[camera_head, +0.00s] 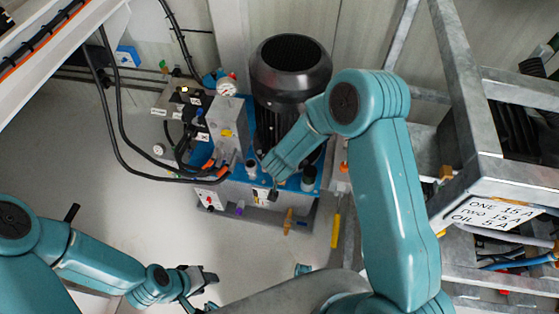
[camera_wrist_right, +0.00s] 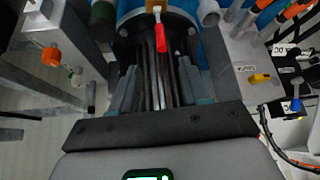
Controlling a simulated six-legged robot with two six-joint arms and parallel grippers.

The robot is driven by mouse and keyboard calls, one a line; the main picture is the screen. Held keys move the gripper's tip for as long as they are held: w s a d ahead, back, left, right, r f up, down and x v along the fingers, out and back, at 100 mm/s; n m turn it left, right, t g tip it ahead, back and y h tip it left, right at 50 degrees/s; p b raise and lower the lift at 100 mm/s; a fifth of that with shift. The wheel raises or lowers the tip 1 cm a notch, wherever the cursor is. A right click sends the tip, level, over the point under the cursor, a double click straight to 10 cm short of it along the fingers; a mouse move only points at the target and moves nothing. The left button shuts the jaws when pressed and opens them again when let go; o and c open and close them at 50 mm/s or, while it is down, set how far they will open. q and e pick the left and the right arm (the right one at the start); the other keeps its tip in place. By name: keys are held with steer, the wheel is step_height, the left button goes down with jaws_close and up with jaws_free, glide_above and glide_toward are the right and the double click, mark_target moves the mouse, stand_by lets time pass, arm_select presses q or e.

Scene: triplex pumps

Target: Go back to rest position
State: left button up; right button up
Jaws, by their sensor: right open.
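My right arm reaches over the blue pump unit (camera_head: 270,172), beside its black motor (camera_head: 290,65). Its hand points down at the unit's front, and its fingers are largely hidden in the head view. In the right wrist view my right gripper (camera_wrist_right: 160,88) is open, its two grey fingers apart with nothing clearly held between them. A red-handled valve (camera_wrist_right: 160,38) shows ahead of the fingers. My left gripper (camera_head: 200,284) is low over the pale floor at bottom left, away from the pump; its finger gap is unclear.
A metal frame with a sign (camera_head: 492,214) stands at the right, close to my right arm. Black hoses (camera_head: 118,140) loop left of the pump. A pressure gauge (camera_head: 227,88) sits on the unit. Pale floor (camera_head: 50,145) is clear at the left.

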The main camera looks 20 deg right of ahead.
steer(key=s+d+r+g+p, duration=0.1)
steer(key=s+d+r+p, duration=0.15)
steer(key=s+p, duration=0.3)
steer(key=s+a+n+g+y+p, duration=0.1)
steer(key=s+a+g+y, duration=0.1)
steer(key=s, duration=0.7)
steer(key=s+a+n+g+y+p, duration=0.1)
steer(key=s+a+g+y+p, duration=0.1)
steer(key=s+a+y, duration=0.2)
steer(key=s+a, duration=0.3)
steer(key=s, duration=0.2)
steer(key=shift+s+a+r+n+g, duration=0.15)
steer(key=shift+s+a+n+g, duration=0.05)
steer(key=shift+n+g, duration=0.1)
